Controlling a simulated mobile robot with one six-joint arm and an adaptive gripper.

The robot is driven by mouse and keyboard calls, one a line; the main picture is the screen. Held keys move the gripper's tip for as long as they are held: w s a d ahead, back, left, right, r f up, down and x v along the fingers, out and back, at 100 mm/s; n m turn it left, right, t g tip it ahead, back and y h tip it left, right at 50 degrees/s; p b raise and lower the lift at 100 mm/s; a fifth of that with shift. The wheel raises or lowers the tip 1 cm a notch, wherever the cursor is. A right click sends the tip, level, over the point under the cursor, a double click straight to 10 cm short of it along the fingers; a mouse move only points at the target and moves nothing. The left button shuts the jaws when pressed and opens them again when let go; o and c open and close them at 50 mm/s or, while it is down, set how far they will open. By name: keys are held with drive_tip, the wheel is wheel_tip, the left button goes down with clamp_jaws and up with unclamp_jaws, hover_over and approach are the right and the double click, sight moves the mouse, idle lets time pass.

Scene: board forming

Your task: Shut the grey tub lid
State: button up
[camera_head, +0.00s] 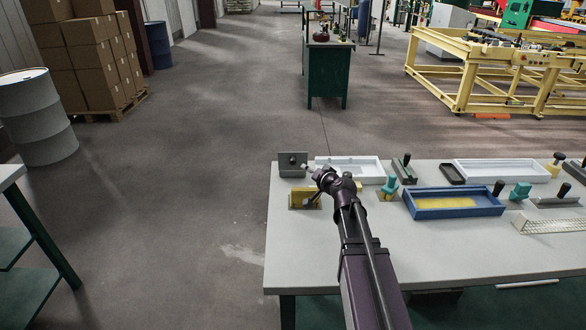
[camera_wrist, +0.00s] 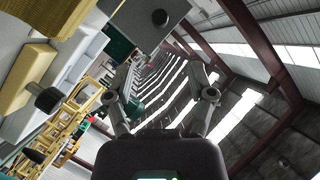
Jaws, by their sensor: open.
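The grey lid (camera_head: 288,170), a flat plate with a dark knob, stands upright at the back left corner of the table. In the wrist view a grey panel with a black knob, likely this lid (camera_wrist: 126,20), shows at the top, beyond my fingertips. I cannot make out the tub's body. My gripper (camera_head: 308,172) is just to the right of the lid in the head view. In the wrist view my gripper (camera_wrist: 165,90) has its fingers spread with nothing between them. I cannot tell whether it touches the lid.
A yellow upright plate (camera_head: 297,198) stands in front of the grey lid. A white tray (camera_head: 368,162) is behind my wrist. A blue tray (camera_head: 450,213) with yellow inside and several knobbed tools fill the right side. The table's front left (camera_head: 305,250) is bare.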

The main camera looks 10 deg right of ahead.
sight(295, 162)
drive_tip(key=shift+w, duration=0.1)
idle(0.3)
drive_tip(key=b+x, duration=0.3)
drive_tip(key=x, duration=1)
drive_tip(key=shift+w+a+b, duration=0.1)
drive_tip(key=shift+w+b, duration=0.25)
clamp_jaws()
